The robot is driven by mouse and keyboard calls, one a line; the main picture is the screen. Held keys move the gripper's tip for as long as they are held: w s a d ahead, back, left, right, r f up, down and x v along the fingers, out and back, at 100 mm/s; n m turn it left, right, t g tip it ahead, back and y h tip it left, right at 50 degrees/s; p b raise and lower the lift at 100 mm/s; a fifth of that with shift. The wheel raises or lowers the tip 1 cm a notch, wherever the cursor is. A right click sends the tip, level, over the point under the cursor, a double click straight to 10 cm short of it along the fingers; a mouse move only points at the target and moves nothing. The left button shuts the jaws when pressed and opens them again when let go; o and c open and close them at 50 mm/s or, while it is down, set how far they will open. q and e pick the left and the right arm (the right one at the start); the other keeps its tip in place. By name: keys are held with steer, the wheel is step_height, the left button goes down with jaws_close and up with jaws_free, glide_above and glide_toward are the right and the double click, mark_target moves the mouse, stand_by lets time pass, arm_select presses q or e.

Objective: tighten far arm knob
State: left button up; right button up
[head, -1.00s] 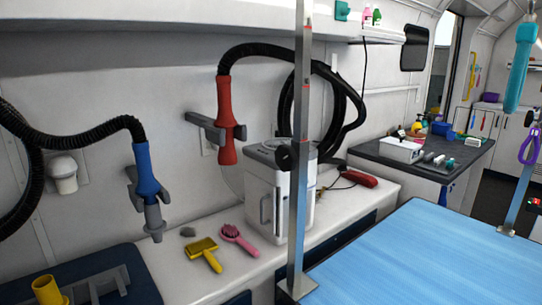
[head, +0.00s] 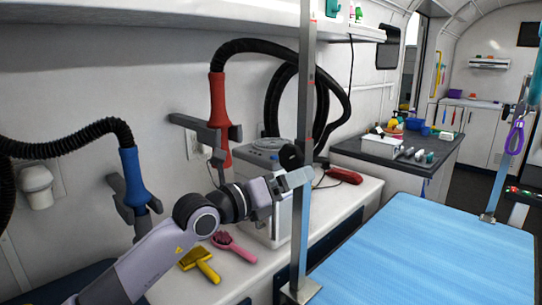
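A steel grooming-arm post (head: 306,130) stands at the near left corner of the blue table (head: 420,235). A round black knob (head: 290,156) sticks out from its left side. A second, farther post (head: 502,175) stands at the table's far right corner, with a purple loop (head: 515,138) hanging by it. A knob on that post is not clear to me. My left gripper (head: 298,181) is just below the black knob, close to the near post; contact cannot be told. Its finger gap is not clear. My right gripper is out of view.
A white machine (head: 265,165) stands behind my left gripper on the white counter (head: 345,200). A red dryer nozzle (head: 217,105) and a blue one (head: 135,178) hang at the left wall. A yellow brush (head: 198,262) and pink brush (head: 235,247) lie on the counter.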

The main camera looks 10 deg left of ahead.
mark_target(288, 156)
arm_select(q)
steer(key=shift+w+a+r+m+t+y, duration=0.2)
steer(key=shift+w+a+r+y, duration=0.15)
steer(key=shift+a+r, duration=0.3)
steer(key=shift+w+a+r+m+t+y, duration=0.1)
steer(key=shift+w+a+r+m+y, duration=0.15)
steer(key=shift+w+a+r, duration=0.4)
steer(key=shift+a+r, duration=0.1)
steer(key=shift+r, duration=0.2)
steer(key=p+x, duration=0.1)
steer(key=x, duration=0.4)
steer(key=shift+r+p, duration=0.1)
steer(key=shift+p, duration=0.2)
steer(key=shift+x, duration=0.95)
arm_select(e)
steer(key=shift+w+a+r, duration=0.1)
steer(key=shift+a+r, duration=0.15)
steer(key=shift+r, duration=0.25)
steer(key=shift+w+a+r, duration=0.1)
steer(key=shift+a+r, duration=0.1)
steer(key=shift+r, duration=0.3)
arm_select(q)
steer(key=shift+w, duration=0.1)
